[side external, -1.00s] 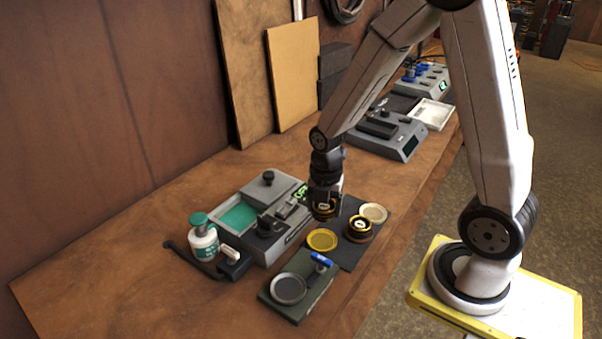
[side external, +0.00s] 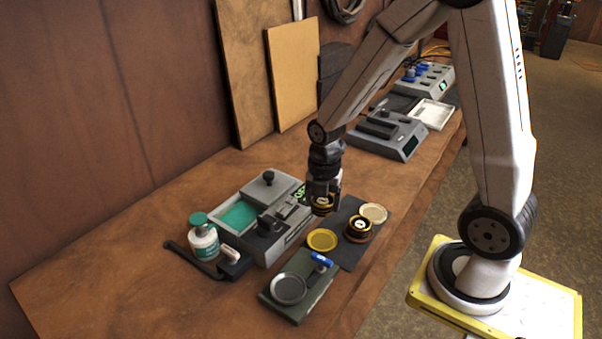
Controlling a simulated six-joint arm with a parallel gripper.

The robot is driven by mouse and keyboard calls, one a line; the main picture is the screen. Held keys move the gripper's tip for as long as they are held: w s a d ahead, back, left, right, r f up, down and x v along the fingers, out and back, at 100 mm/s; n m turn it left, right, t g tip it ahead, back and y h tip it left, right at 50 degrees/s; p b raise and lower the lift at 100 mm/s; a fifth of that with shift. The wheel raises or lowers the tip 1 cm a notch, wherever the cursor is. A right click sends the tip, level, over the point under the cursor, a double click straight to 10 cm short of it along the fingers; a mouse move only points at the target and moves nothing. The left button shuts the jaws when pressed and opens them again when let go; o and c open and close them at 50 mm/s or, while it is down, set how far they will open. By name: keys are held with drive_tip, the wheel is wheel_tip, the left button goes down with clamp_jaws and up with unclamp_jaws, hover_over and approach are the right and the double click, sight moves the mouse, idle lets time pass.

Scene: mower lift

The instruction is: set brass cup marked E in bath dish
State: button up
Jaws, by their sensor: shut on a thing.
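My gripper (side external: 323,197) points down and is shut on a dark cup with a brass band (side external: 322,207), held above the bench near the back-left edge of the dark mat. The fingers hide part of this cup, and its marking is too small to read. A second black-and-brass cup (side external: 359,229) stands on the mat; its pale top mark is also unreadable. A grey unit to the left has a teal-filled rectangular bath (side external: 238,216). A round grey dish (side external: 288,289) sits on a green base in front. I cannot tell for certain which is the bath dish.
The mat (side external: 347,252) also bears a yellow round dish (side external: 322,240) and a cream one (side external: 374,212). A blue clamp (side external: 321,259) sits on the green base. The front-left bench is clear.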

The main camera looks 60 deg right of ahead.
drive_tip(key=w+a, duration=0.1)
drive_tip(key=w, duration=0.2)
drive_tip(key=w+a, duration=0.1)
drive_tip(key=w, duration=0.5)
drive_tip(key=shift+w+a+f, duration=0.2)
drive_tip(key=shift+w+a, duration=0.15)
drive_tip(key=shift+a, duration=0.05)
approach(242, 224)
drive_tip(key=shift+w, duration=0.1)
drive_tip(key=shift+f, duration=0.2)
drive_tip(key=shift+f, duration=2.7)
drive_tip(key=shift+f, duration=0.55)
drive_tip(key=o, duration=1)
drive_tip(key=shift+r, duration=0.1)
